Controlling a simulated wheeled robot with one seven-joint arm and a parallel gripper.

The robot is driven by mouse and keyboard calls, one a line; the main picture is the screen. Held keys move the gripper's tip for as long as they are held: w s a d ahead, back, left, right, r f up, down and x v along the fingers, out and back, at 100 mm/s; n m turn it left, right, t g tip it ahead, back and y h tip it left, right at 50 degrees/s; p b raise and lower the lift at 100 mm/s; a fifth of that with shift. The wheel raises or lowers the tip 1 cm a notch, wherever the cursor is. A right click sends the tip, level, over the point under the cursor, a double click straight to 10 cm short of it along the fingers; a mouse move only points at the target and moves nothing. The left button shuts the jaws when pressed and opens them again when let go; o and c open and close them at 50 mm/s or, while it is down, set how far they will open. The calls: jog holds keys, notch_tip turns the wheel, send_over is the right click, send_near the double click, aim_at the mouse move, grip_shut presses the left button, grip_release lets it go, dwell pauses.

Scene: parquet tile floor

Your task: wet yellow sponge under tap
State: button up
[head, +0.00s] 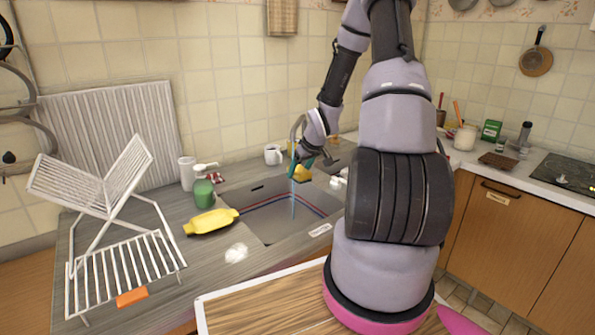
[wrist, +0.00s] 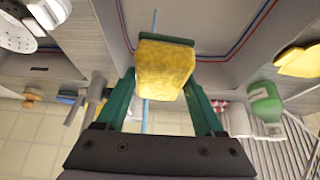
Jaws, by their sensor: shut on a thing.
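The yellow sponge (wrist: 165,68), with a dark green scrubbing side, is held between the two green fingers of my gripper (wrist: 163,95). In the head view the small yellow sponge (head: 302,174) is over the sink (head: 262,222), close to the tap (head: 297,128). My gripper (head: 296,166) is shut on it there. A thin blue stream of water (head: 293,207) falls into the basin below. In the wrist view the stream (wrist: 145,115) shows on both sides of the sponge, which covers its middle. I cannot tell whether they touch.
Left of the sink are a yellow bottle-like object (head: 211,222), a green container (head: 203,193) and a white dish rack (head: 125,255). A white mug (head: 272,154) stands behind the sink. A wooden board (head: 265,305) lies in front.

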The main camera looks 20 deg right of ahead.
aim_at(302, 176)
jog(key=shift+s+a, duration=0.2)
jog(key=shift+s, duration=0.55)
jog(key=shift+s+a, duration=0.15)
jog(key=shift+s, duration=0.65)
jog(key=shift+s+a, duration=0.2)
jog(key=shift+s, duration=0.55)
jog(key=s+a+r, duration=0.1)
jog(key=s+r, duration=0.3)
jog(key=shift+s, duration=0.4)
jog(key=shift+a, duration=0.1)
jog(key=w+a+f+m, duration=0.1)
jog(key=w+a+f, duration=0.1)
jog(key=a, duration=0.2)
jog(key=w+a+f+m+h, duration=0.1)
jog(key=w+a+f, duration=0.1)
jog(key=a, duration=0.1)
jog(key=shift+w+a, duration=0.35)
jog(key=shift+a, duration=0.05)
